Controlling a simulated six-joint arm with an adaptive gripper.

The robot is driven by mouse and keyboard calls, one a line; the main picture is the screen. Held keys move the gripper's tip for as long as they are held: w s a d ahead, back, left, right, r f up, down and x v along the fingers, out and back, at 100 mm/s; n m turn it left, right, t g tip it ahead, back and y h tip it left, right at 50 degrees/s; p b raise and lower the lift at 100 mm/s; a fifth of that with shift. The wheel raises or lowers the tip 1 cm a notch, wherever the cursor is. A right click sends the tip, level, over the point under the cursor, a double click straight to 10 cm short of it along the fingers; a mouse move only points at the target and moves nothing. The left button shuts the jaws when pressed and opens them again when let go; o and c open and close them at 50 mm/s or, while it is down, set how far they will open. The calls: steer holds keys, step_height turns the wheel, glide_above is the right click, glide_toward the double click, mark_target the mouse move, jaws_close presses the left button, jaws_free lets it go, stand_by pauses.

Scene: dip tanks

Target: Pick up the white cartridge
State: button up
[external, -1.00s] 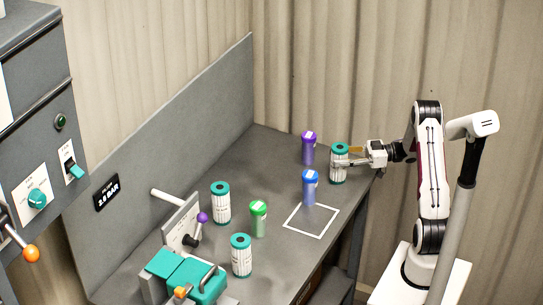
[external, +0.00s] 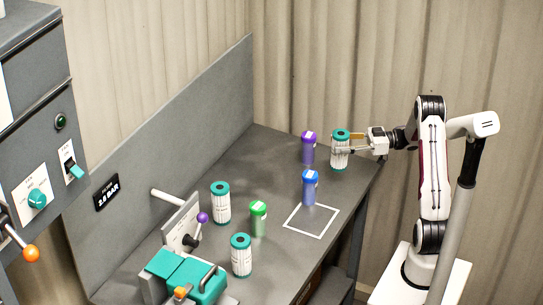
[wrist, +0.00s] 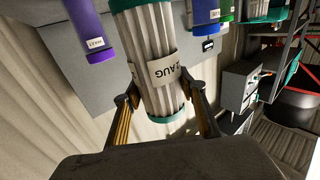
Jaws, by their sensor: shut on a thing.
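A white pleated cartridge (external: 340,152) with teal end caps is held upright above the far right end of the grey bench. My gripper (external: 352,150) is shut on its sides, reaching in from the right. In the wrist view the white cartridge (wrist: 154,45) stands between the two fingers of my gripper (wrist: 160,98), with a paper label reading "AUG" around its middle. Two similar white cartridges stand on the bench, one near the back panel (external: 221,204) and one nearer the front (external: 241,258).
A purple-capped bottle (external: 308,150) stands just left of the held cartridge. A blue bottle (external: 310,190) stands by a white square outline (external: 322,232), which looks empty. A green bottle (external: 258,220) and a teal clamp device (external: 190,274) are further left.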

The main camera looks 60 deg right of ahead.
mark_target(341, 134)
steer(key=shift+r, duration=2.05)
steer(key=w+a+y, duration=0.1)
steer(key=w+a, duration=2.1)
steer(key=w, duration=0.4)
steer(key=shift+r+n+g, duration=0.15)
steer(key=shift+n+g, duration=0.25)
step_height(341, 134, down, 6)
steer(key=shift+f, duration=0.2)
steer(key=shift+f, duration=1.8)
